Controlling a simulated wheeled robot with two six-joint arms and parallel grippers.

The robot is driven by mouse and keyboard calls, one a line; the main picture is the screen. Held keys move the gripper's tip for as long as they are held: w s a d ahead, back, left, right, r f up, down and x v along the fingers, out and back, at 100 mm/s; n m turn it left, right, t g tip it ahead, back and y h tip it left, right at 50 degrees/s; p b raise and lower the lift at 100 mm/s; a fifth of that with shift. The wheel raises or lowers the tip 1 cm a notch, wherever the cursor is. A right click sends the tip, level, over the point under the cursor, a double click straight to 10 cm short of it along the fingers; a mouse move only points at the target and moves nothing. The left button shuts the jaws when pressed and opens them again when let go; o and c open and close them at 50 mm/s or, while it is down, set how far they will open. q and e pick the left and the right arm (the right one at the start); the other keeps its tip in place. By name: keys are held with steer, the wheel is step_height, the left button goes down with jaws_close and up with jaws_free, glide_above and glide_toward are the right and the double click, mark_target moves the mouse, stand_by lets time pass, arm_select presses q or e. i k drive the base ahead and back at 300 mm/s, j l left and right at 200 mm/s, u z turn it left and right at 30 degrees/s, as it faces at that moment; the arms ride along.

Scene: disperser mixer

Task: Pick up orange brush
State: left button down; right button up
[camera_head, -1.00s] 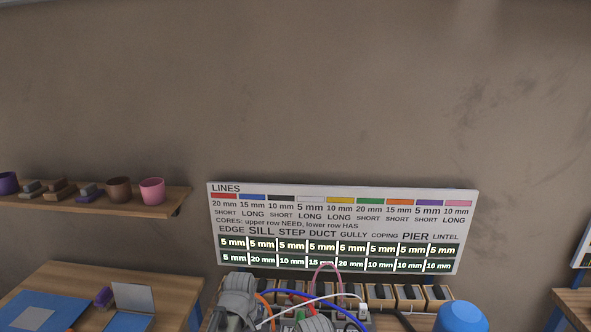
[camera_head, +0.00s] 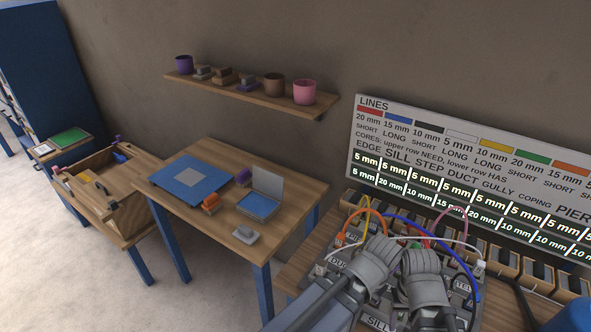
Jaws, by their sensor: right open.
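A small orange brush (camera_head: 210,203) lies on the wooden table in the middle left, just right of the blue mat and left of the blue pad with a raised lid. My right gripper (camera_head: 426,272) is at the lower right, over the bench with the coloured cables, well away from the brush; it is open. Beside it a grey wrist part that looks like my left arm (camera_head: 374,266) comes up from below, and its fingers cannot be made out. Neither touches the brush.
The wooden table (camera_head: 275,178) also bears a blue mat (camera_head: 171,177), a purple block (camera_head: 243,177), a blue pad (camera_head: 257,205) and a grey block (camera_head: 246,235). A wall shelf (camera_head: 225,86) with pots hangs behind. A crate (camera_head: 93,190) stands at left. Cables (camera_head: 445,231) arch over the bench.

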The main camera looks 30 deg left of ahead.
mark_target(213, 202)
steer(key=u, duration=1.2)
